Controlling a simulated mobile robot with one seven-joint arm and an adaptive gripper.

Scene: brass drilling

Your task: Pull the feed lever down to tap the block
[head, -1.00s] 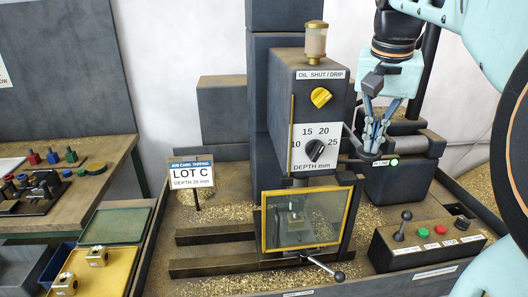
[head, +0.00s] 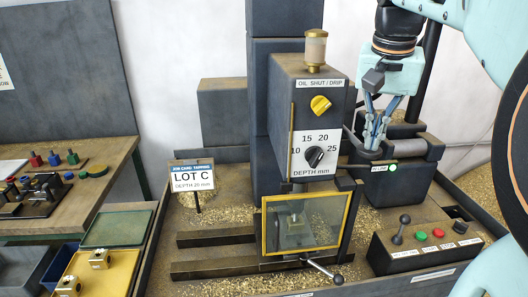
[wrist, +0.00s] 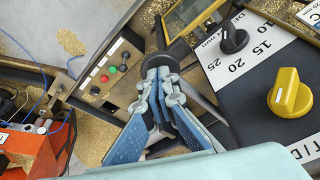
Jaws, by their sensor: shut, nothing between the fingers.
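My gripper (head: 374,134) is shut and empty, pointing down just right of the drill head (head: 288,110). In the wrist view its fingers (wrist: 160,68) are together beside a dark rounded part and rod (wrist: 180,50) at the head's side. This may be the feed lever; I cannot tell whether the fingers touch it. A short lever with a black ball (head: 337,279) sticks out low at the front, below the guard.
A control box (head: 428,248) with a joystick and red and green buttons stands at the right. The LOT C sign (head: 192,176) reads depth 20 mm. A yellow tray (head: 92,280) with brass blocks is at lower left. The yellow oil knob (head: 320,104) is on the head.

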